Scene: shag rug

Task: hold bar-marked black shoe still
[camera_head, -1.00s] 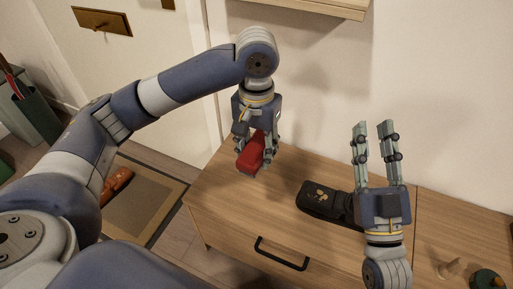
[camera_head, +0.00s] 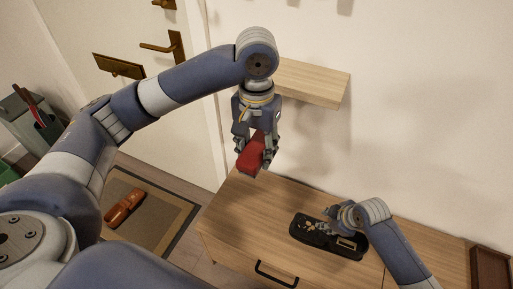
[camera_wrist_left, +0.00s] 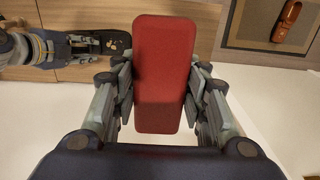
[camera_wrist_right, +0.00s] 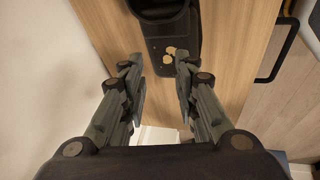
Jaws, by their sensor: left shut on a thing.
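The black shoe (camera_head: 325,240) lies on the wooden cabinet top, with pale gold marks near one end and a light bar-like outline near the other. It shows at the top of the right wrist view (camera_wrist_right: 172,30), and partly in the left wrist view (camera_wrist_left: 112,42). My right gripper (camera_head: 330,214) is above the shoe; in the right wrist view its fingers (camera_wrist_right: 160,75) are apart with nothing held between them. I cannot tell whether they touch the shoe. My left gripper (camera_head: 255,155) is shut on a red block-like object (camera_wrist_left: 165,75), held above the cabinet's far left part.
The cabinet top (camera_head: 250,205) is clear left of the shoe. A wooden wall shelf (camera_head: 310,82) is behind my left gripper. A dark brown box (camera_head: 490,268) stands at right.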

